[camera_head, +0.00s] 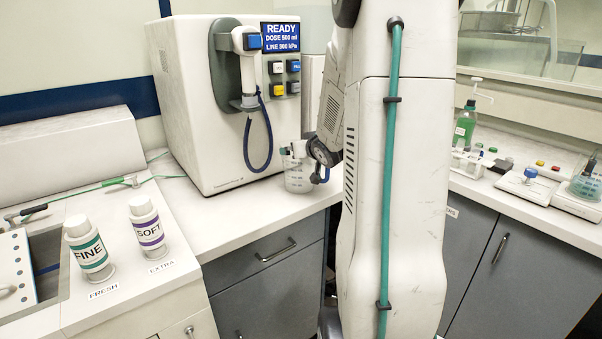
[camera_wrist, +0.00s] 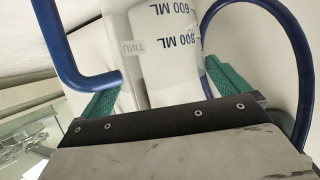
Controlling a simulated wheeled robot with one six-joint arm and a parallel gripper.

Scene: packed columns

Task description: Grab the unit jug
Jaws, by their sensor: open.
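The unit jug (camera_head: 298,176) is a clear, pale vessel on the white counter, just right of the dispenser's front corner. In the wrist view the jug (camera_wrist: 168,50) shows volume marks and a small "UNIT" tag, seen mirrored or upside down. My gripper (camera_wrist: 165,82) is open, with one green finger on each side of the jug's wall. Whether the fingers touch the jug cannot be told. In the head view my gripper (camera_head: 306,158) is at the jug's right side, partly hidden by my arm. The jug's right side is hidden there.
The white dispenser (camera_head: 200,110) stands left of the jug, with a hanging blue hose (camera_head: 268,150). Blue tubing (camera_wrist: 292,50) also curves close by in the wrist view. FINE (camera_head: 88,246) and SOFT (camera_head: 147,222) bottles stand at the left. A green bottle (camera_head: 464,128) stands at the right.

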